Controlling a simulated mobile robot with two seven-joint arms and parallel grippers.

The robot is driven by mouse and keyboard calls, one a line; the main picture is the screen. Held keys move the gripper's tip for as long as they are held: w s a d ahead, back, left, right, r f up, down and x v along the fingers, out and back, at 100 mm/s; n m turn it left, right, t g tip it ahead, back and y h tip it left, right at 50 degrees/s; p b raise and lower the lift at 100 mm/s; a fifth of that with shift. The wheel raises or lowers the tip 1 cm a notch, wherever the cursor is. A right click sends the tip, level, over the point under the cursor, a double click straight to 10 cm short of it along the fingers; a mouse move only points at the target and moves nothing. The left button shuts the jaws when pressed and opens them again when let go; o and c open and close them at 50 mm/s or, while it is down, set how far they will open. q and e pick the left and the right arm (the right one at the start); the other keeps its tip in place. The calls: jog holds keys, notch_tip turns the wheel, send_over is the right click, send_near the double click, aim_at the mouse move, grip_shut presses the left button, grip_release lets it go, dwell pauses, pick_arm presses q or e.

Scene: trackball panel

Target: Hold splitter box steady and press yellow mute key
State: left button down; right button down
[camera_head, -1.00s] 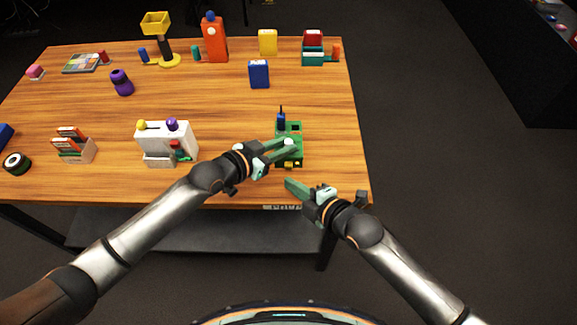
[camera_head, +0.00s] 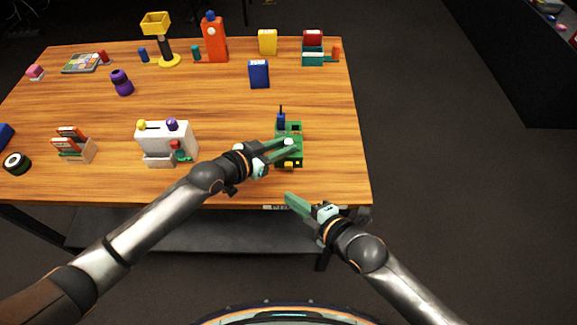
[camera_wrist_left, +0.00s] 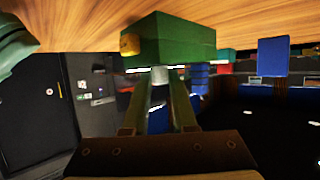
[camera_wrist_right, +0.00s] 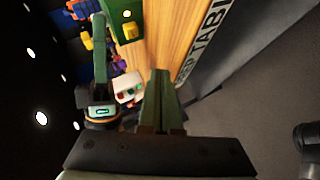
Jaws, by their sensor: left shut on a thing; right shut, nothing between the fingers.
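The green splitter box (camera_head: 296,157) stands near the front right edge of the table. Its yellow mute key (camera_head: 288,165) is on the front side. The key also shows in the left wrist view (camera_wrist_left: 130,45) and in the right wrist view (camera_wrist_right: 128,14). My left gripper (camera_head: 292,146) is shut on the box, reaching in from the left; its fingers partly cover the box. My right gripper (camera_head: 289,198) is shut and empty. It is apart from the box, on the near side of the key by the table's front edge.
A white panel box (camera_head: 183,135) with coloured knobs stands left of the splitter box, close to my left forearm. A blue box (camera_head: 259,74), an orange bottle (camera_head: 214,42) and a yellow box (camera_head: 267,42) stand farther back. The wooden table (camera_head: 335,130) is bare right of the splitter box.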

dwell(0.3)
jog(key=s+d+r, duration=0.4)
jog(key=s+r, duration=0.1)
jog(key=r, duration=0.1)
jog(key=shift+s+d+r, duration=0.15)
jog(key=shift+s+d, duration=0.15)
jog(key=shift+d, duration=0.05)
dwell(0.5)
pick_arm(q)
jog(key=c, duration=0.6)
grip_release()
jog(key=shift+c, duration=0.2)
jog(key=v, duration=1.2)
jog(key=shift+o, duration=0.3)
jog(key=shift+o, duration=1.3)
